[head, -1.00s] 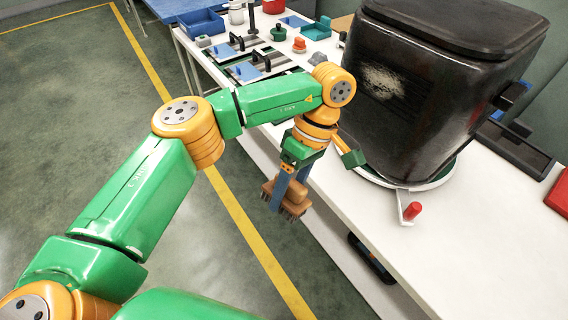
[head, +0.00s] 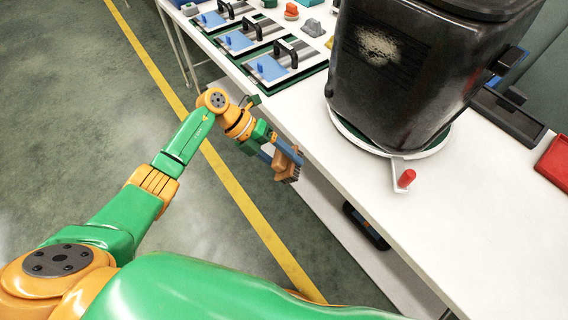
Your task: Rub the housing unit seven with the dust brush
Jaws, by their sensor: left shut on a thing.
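The black housing unit (head: 400,105) stands upright on a round turntable (head: 437,148) on the white bench. A pale dusty patch (head: 379,46) shows on its upper front face. My left gripper (head: 283,160) is shut on the brown dust brush (head: 285,166). The brush is beside the bench's front edge, left of and apart from the housing, with its dark bristles facing right. The blue fingers partly hide the brush. My right gripper is not in view.
The turntable has a red-knobbed handle (head: 406,178) at its front. Several fixtures with black handles (head: 285,52) line the bench at the back left. A black tray (head: 509,120) and a red tray (head: 556,163) lie at right. The bench front is clear.

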